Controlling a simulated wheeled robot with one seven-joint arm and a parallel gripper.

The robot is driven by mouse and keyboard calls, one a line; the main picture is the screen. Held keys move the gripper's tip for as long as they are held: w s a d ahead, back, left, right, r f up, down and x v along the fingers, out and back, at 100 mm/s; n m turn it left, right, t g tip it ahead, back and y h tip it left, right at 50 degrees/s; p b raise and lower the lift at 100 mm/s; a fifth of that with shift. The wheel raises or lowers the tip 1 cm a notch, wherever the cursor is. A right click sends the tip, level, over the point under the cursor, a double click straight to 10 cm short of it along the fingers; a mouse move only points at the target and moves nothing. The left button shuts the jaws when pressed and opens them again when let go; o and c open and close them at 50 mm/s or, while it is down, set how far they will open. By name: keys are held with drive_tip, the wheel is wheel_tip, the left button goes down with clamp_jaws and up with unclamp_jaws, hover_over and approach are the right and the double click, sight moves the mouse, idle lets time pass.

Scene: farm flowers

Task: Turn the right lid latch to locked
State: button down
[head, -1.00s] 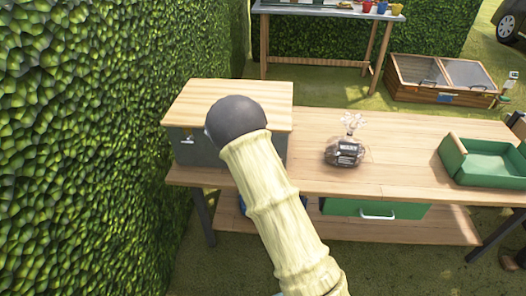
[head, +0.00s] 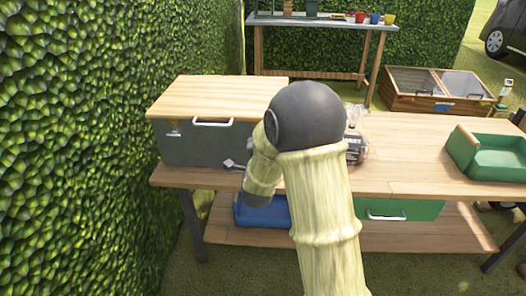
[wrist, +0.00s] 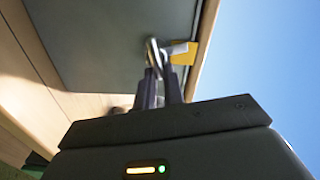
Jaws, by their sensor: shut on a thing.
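A grey box (head: 205,147) with a closed wooden lid (head: 215,95) stands at the left end of the bench. Its left latch (head: 173,133) and a white handle (head: 213,122) show on the front. The right latch is hidden behind my arm in the head view. In the wrist view, the right latch (wrist: 179,49) is a small silver lever over a yellow plate (wrist: 188,58), by the lid edge. My gripper (wrist: 155,63) is shut on this latch, its fingers partly covering it. The lever points towards the lid edge.
A bagged item (head: 355,145) stands behind my arm. A green tray (head: 488,157) sits at the bench's right. A blue bin (head: 270,211) and a green drawer box (head: 405,210) are below. The hedge (head: 85,150) rises close on the left.

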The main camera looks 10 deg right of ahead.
drive_tip(key=m+b, duration=0.1)
drive_tip(key=f+m+b, duration=0.1)
drive_tip(key=m+b, duration=0.1)
drive_tip(key=shift+a+f, duration=0.15)
drive_tip(key=shift+a, duration=0.15)
idle(0.3)
drive_tip(key=c, duration=1.5)
unclamp_jaws()
drive_tip(key=shift+a+r, duration=0.1)
drive_tip(key=shift+r, duration=0.1)
drive_tip(key=shift+d, duration=0.2)
